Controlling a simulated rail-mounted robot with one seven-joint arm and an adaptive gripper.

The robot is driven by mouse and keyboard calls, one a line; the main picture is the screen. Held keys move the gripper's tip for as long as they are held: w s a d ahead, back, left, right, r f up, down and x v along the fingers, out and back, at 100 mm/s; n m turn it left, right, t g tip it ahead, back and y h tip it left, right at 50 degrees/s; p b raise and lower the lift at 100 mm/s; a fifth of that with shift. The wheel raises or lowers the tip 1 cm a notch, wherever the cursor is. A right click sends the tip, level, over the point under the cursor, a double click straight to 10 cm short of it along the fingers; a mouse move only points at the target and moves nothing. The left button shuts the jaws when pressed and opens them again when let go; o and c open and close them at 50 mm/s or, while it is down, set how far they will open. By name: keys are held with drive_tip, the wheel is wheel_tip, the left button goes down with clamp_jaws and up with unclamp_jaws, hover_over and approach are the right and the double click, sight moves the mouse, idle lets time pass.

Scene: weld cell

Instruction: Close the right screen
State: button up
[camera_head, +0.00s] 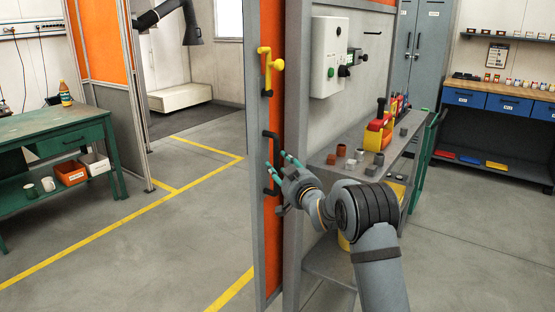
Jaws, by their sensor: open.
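The right screen is an orange panel (272,225) in a grey metal frame, seen nearly edge-on at the middle of the view. It stands beside a grey wall post. A black bar handle (266,146) is on its face, with a yellow latch (266,62) above it. My gripper (281,167) is open, its teal fingertips at the handle's height and just to its right. One fingertip overlaps the handle region in the picture. I cannot tell whether it touches. The gripper looks empty.
A left orange screen (98,45) stands across a floor opening with yellow lines. A grey bench (345,147) with blocks and a red-yellow tool is right of the post, close to my arm. A green table (40,127) is at left, a blue-drawer workbench (500,104) at right.

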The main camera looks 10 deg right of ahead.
drive_tip(key=shift+p+x, duration=0.3)
drive_tip(key=shift+x, duration=1.15)
drive_tip(key=shift+d, duration=0.1)
drive_tip(key=shift+c, duration=0.5)
clamp_jaws()
